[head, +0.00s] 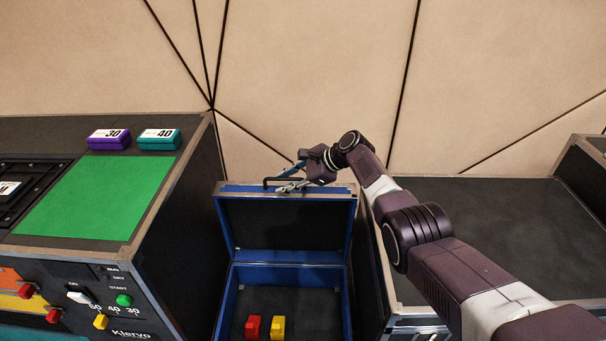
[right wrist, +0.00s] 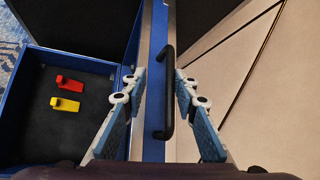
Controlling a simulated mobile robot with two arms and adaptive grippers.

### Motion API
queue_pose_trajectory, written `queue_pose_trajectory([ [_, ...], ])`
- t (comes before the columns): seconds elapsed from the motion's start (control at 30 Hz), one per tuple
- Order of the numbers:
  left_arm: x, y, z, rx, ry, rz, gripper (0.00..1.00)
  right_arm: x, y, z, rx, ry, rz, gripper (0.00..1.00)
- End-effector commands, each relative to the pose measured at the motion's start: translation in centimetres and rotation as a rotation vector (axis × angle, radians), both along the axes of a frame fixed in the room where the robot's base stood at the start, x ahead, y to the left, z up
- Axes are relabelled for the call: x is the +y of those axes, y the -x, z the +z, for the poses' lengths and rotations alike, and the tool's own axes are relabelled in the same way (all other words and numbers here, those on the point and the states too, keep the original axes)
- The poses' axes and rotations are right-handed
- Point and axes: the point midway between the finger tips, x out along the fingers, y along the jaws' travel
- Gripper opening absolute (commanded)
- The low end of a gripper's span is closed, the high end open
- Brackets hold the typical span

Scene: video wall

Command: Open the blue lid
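The blue lid (head: 228,215) of the blue-edged case stands raised and roughly upright at the back of the case, its dark inner side showing. It also shows edge-on in the right wrist view (right wrist: 153,50). Its black handle (right wrist: 168,90) is at the top edge. My right gripper (head: 289,180) is at that top edge by the handle. In the right wrist view its fingers (right wrist: 160,92) are spread apart, one on each side of the lid edge and handle, with gaps visible. My left gripper is not in view.
Inside the open case (head: 230,300) lie a red block (head: 252,326) and a yellow block (head: 277,327). A dark console with a green panel (head: 95,198) stands left. A dark-topped unit (head: 490,225) stands right. A beige wall (head: 300,70) is behind.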

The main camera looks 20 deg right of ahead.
Motion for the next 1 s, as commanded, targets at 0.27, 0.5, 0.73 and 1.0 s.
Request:
queue_pose_trajectory([
  [0.27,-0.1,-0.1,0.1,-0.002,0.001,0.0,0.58,-1.5,1.3,1.3,0.0,0.005,-0.001,0.26],
  [0.5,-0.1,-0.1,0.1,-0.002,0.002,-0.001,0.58,-3.7,3.0,3.8,0.0,0.006,-0.002,0.26],
  [0.73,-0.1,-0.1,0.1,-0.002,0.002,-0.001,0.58,-5.8,4.7,6.1,0.001,0.004,-0.003,0.26],
  [1.0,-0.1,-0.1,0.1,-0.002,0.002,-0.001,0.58,-6.7,5.5,7.1,0.002,0.003,-0.002,0.26],
])
